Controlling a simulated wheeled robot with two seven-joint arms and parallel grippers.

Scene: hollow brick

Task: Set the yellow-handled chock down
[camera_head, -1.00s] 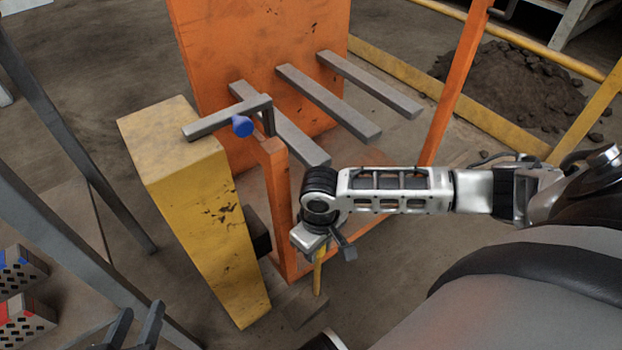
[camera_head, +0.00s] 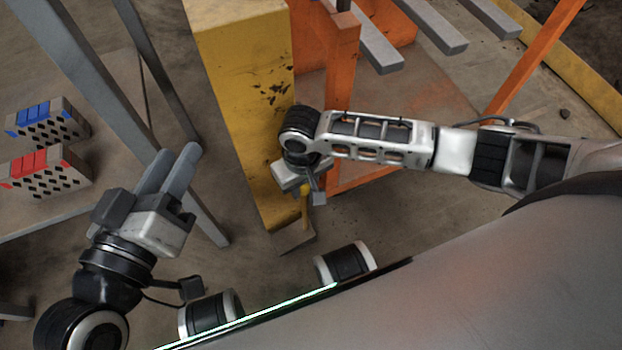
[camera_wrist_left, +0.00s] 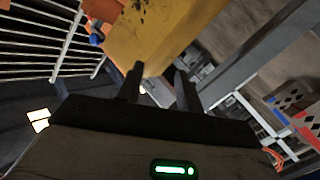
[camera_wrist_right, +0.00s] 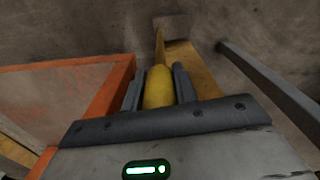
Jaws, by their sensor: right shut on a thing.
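The yellow-handled chock has a brownish wedge (camera_head: 293,239) at the foot of a yellow handle (camera_head: 305,207). My right gripper (camera_head: 304,186) is shut on the handle, pointing down, beside the yellow post. In the right wrist view the handle (camera_wrist_right: 159,86) stands between the fingers, with the wedge (camera_wrist_right: 172,24) beyond it. I cannot tell whether the wedge touches the floor. My left gripper (camera_head: 172,170) is empty, to the left of the yellow post. Its two fingers stand apart in the left wrist view (camera_wrist_left: 160,82).
A thick yellow post (camera_head: 245,90) and an orange frame (camera_head: 338,75) stand just beyond the right gripper. Grey table legs (camera_head: 165,140) stand near the left gripper. A blue-marked brick (camera_head: 48,130) and a red-marked brick (camera_head: 45,178) are at left. Floor around the chock looks clear.

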